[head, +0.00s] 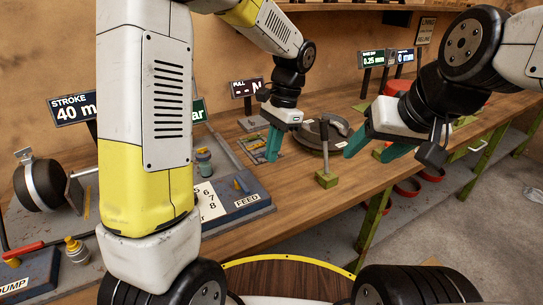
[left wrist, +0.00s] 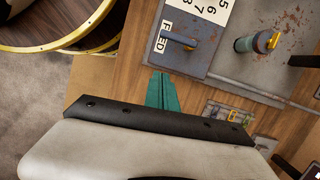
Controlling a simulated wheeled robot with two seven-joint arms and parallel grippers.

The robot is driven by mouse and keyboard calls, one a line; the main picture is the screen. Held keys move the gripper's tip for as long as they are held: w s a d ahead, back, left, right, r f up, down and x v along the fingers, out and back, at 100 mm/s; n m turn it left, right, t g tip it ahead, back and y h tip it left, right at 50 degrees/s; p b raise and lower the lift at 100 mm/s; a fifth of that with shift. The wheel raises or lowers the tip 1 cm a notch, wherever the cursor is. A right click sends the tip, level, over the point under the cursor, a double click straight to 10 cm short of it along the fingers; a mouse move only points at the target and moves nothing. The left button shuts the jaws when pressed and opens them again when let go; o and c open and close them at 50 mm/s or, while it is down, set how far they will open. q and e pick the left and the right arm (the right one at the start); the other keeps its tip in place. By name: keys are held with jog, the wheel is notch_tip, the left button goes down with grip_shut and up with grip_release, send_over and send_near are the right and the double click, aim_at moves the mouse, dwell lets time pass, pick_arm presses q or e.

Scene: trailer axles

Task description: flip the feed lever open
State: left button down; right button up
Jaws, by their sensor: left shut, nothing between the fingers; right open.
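The feed lever (head: 241,184) is a small dark lever with a yellow end on a blue-grey block (head: 250,207) marked FEED, beside a white number card. In the left wrist view the lever (left wrist: 180,42) lies beside the FEED lettering, just beyond my fingertips. My left gripper (head: 273,146) has its green fingers shut and empty, pointing down, to the right of and behind the lever in the head view. The fingers show closed together in the left wrist view (left wrist: 160,88), apart from the lever. My right gripper (head: 372,149) is open and empty, off to the right.
A green block with a post (head: 326,178) and a round dark plate (head: 322,136) stand right of my left gripper. Signs stand along the back. Bare wood (head: 300,200) lies in front.

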pick_arm(q)
jog(key=shift+v, duration=1.65)
jog(key=shift+s, duration=0.1)
jog(key=s+a+r+n+t+h, duration=0.2)
jog(key=s+a+r+n+t, duration=0.2)
jog(key=s, duration=0.3)
jog(key=s+a+r+n+t+h, duration=0.2)
jog(key=s+a+r+n+t, duration=0.2)
jog(key=s, duration=0.4)
jog(key=shift+s+a+r+n, duration=0.15)
jog(key=shift+s+a+n, duration=0.1)
jog(key=shift+a+n, duration=0.6)
